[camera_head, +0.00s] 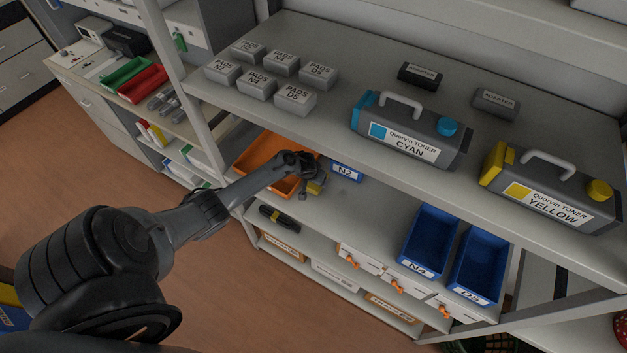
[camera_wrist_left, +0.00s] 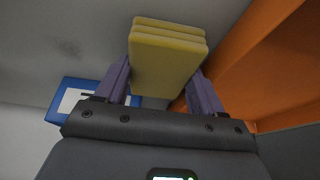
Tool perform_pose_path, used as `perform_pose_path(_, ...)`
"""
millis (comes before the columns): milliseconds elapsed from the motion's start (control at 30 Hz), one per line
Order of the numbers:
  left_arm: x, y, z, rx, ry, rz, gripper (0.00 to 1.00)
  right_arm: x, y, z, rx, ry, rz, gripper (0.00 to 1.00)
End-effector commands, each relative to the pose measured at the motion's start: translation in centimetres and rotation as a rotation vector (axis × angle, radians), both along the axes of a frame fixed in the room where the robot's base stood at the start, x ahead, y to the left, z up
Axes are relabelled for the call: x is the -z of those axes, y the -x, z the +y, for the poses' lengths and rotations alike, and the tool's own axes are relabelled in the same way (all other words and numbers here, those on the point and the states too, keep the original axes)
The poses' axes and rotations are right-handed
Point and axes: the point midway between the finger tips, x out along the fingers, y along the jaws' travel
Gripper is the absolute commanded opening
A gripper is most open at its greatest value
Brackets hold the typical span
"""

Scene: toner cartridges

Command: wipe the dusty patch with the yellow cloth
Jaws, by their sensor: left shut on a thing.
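My left gripper (camera_head: 310,190) reaches into the lower shelf, between the orange bin and the blue N2 label. I cannot tell if the cloth touches the shelf. My right gripper is not in view.
The orange bin (camera_head: 262,156) stands close beside the gripper. The blue N2 piece (camera_head: 346,172) is on its other side. Blue bins N4 (camera_head: 428,236) and D5 (camera_head: 479,262) stand further right. The upper shelf (camera_head: 350,75) overhangs, holding toner bottles and pad boxes.

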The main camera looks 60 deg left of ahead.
Motion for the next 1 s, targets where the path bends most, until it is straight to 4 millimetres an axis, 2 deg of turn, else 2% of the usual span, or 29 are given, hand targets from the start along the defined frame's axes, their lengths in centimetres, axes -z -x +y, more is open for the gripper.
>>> perform_pose_path(200,-0.2,-0.8,-1.7,0.001,0.003,0.000,0.40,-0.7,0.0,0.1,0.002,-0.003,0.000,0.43)
perform_pose_path(567,-0.1,-1.5,-3.1,0.002,0.002,0.000,0.40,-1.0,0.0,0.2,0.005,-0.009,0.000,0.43)
perform_pose_path(1000,0.1,-2.8,-5.6,0.002,0.002,0.000,0.40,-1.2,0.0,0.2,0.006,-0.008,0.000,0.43)
